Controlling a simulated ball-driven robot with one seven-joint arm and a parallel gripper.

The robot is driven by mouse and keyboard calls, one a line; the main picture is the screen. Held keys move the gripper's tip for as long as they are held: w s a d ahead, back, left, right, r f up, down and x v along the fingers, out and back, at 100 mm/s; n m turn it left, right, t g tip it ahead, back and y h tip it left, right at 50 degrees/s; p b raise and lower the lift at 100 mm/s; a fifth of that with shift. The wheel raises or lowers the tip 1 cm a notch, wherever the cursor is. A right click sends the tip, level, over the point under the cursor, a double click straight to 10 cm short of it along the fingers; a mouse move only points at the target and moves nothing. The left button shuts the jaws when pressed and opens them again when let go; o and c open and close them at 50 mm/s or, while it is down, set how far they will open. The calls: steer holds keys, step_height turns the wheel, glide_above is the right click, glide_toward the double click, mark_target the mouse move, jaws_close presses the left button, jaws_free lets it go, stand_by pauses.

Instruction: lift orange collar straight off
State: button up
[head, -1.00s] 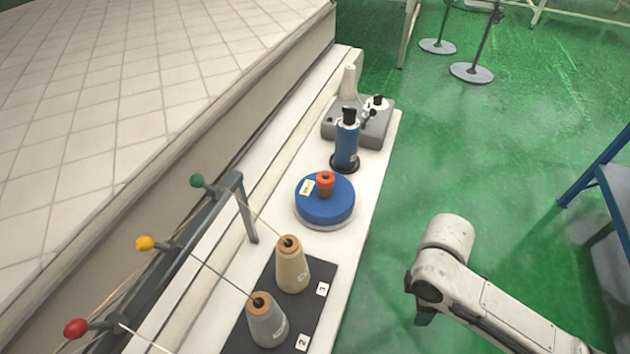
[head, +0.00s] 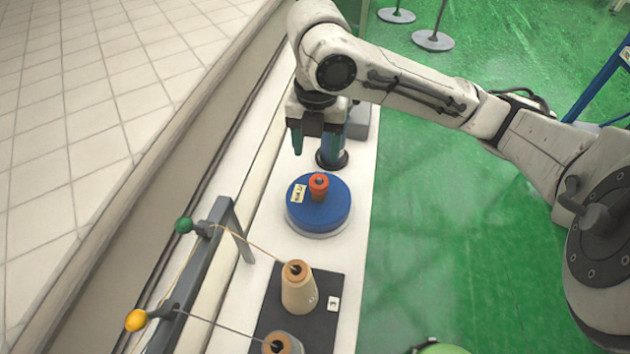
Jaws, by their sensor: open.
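The orange collar (head: 319,181) sits upright at the middle of the round blue disc (head: 335,208), around a small brownish post. A pale label lies on the disc beside it. My gripper (head: 314,146) hangs over the white bench, beyond the collar in the picture and apart from it. Its dark fingers point down, spread and with nothing seen between them.
A grey device (head: 360,120) is at the bench's far end, mostly hidden by my arm. Thread cones (head: 298,288) stand on a black mat nearer. A grey rail with a green ball (head: 183,225) and a yellow ball (head: 136,320) runs along the left.

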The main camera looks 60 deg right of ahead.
mark_target(317, 179)
step_height(317, 179, down, 9)
steer(key=shift+d+f+b, duration=0.15)
steer(key=shift+f+b, duration=0.05)
steer(key=shift+b, duration=0.7)
steer(key=shift+c, duration=0.3)
steer(key=c, duration=0.9)
steer(key=shift+o, duration=0.2)
steer(key=shift+r, duration=0.2)
